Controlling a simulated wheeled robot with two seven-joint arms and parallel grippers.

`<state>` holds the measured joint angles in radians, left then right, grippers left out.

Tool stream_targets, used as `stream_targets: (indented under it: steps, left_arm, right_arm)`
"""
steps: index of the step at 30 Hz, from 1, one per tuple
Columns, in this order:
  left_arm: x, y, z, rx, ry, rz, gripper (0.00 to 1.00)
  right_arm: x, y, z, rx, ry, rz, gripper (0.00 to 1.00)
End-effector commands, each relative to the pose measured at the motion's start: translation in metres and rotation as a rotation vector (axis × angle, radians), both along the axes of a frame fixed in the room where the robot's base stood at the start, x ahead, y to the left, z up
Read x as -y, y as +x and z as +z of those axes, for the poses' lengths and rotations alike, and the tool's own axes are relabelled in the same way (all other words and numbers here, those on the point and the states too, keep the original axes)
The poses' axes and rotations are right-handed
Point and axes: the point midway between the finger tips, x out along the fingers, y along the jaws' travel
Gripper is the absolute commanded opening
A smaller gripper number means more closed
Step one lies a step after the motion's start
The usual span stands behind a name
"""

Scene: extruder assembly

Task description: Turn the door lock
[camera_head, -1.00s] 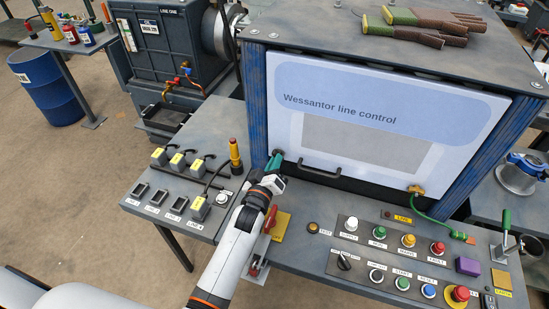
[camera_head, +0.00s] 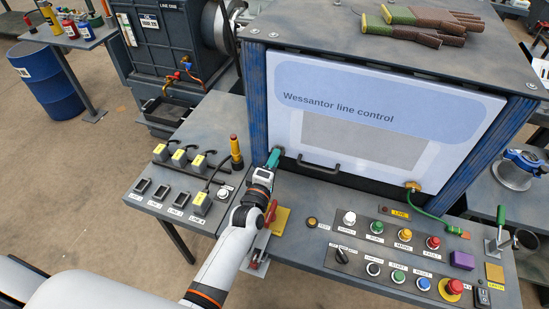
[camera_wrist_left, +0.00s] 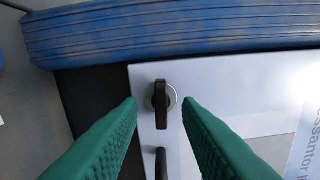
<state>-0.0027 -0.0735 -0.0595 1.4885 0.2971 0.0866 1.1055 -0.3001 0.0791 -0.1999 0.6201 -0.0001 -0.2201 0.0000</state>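The door lock (camera_wrist_left: 161,100) is a black turn handle on a round metal base, at the door's edge in the left wrist view. Its handle points along the picture's vertical. My left gripper (camera_wrist_left: 160,104) has its two green fingers spread, one on each side of the lock, with a gap to it on both sides. In the head view my left gripper (camera_head: 273,158) is at the lower left corner of the white door (camera_head: 420,110), and the lock is hidden there. My right gripper is in neither view.
A black door handle (camera_head: 318,164) is just right of the gripper, and it also shows below the lock in the wrist view (camera_wrist_left: 161,163). A blue post (camera_head: 256,100) stands left of the door. Below are a red lever (camera_head: 271,212) and a button panel (camera_head: 385,262).

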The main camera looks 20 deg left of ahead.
Motion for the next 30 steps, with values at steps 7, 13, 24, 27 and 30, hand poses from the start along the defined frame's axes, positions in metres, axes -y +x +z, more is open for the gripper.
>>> stream_targets:
  steps: [7,13,24,27,30]
  left_arm:
    - [-0.001,-0.027,0.002,-0.003,0.003,-0.002,0.31]
    - [-0.002,-0.045,0.002,-0.002,0.002,-0.001,0.31]
    - [-0.002,-0.051,0.001,0.000,0.002,0.000,0.31]
    - [-0.002,-0.053,0.000,0.000,0.002,0.000,0.31]
    - [-0.002,-0.062,-0.001,-0.002,0.002,-0.001,0.31]
  right_arm:
    - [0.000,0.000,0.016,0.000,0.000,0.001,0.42]
    - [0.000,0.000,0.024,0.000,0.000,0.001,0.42]
    - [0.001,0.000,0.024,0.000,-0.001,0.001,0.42]
    - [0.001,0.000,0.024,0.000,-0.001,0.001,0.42]
    - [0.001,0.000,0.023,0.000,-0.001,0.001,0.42]
